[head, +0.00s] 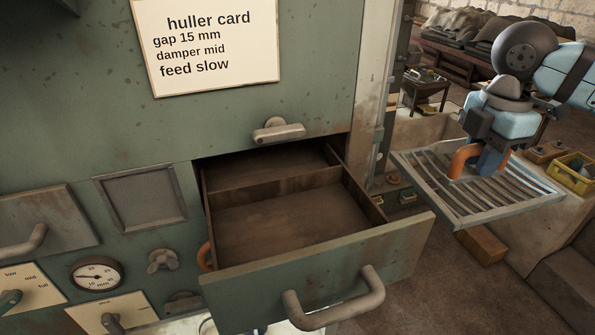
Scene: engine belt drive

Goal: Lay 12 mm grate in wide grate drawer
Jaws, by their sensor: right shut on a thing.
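The metal grate (437,184) with parallel slats is at the right, held in the air roughly level, beside the drawer and apart from it. No size marking can be read on the grate. The drawer (407,252) is pulled out of the green machine front; its inside is bare where visible, with a cross divider splitting a rear part from a larger front part. Its grey bar handle (335,304) faces me.
A huller card (215,42) reads gap 15 mm, damper mid, feed slow. A small latch handle (278,130) sits above the drawer opening. A gauge (97,274) and levers are at left. A yellow crate (574,172) and a brown block (482,244) are at right.

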